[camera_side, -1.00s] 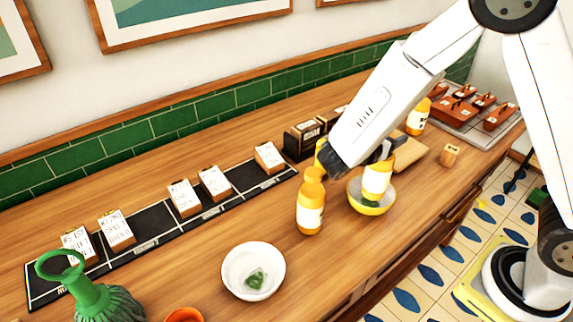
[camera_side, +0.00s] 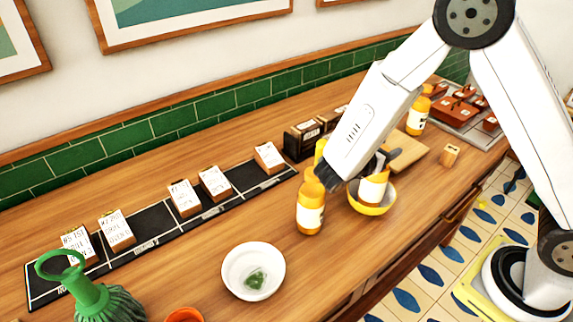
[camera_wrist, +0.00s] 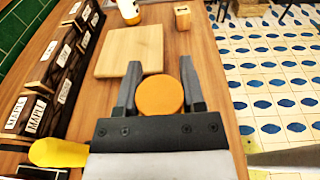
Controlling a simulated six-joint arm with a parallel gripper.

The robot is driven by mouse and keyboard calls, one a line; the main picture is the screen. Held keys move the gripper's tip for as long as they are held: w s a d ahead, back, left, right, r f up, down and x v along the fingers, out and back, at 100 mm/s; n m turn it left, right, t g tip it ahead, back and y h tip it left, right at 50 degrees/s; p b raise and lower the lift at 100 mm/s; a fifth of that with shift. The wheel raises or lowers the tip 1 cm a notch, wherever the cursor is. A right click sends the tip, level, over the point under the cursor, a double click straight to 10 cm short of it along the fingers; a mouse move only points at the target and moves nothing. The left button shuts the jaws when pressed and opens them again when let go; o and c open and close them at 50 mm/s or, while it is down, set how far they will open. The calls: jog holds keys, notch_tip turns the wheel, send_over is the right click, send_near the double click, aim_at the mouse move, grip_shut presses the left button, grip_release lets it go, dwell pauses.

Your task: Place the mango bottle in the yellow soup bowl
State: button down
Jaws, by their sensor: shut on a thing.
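The mango bottle (camera_side: 373,189) has an orange-yellow body and a white label. My gripper (camera_side: 374,168) is shut on its upper part. In the side view the bottle is upright or nearly so, in the yellow soup bowl (camera_side: 386,207); I cannot tell whether its base touches the bowl. In the wrist view the bottle's round orange cap (camera_wrist: 161,95) shows between the two fingers of my gripper (camera_wrist: 158,90). The bowl is hidden in the wrist view.
A similar yellow bottle (camera_side: 310,209) stands left of the bowl, and another (camera_side: 417,116) stands farther back. A cutting board (camera_side: 408,152) lies behind the bowl. A white bowl (camera_side: 253,271) with something green stands in front. A black mat (camera_side: 152,221) with label cards runs along the wall.

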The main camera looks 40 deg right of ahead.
jog(key=shift+f, duration=0.1)
jog(key=shift+c, duration=1)
grip_release()
jog(key=shift+a, duration=0.1)
jog(key=a+r, duration=0.2)
jog(key=a, duration=0.9)
jog(key=shift+s+a, duration=0.25)
jog(key=shift+a, duration=0.05)
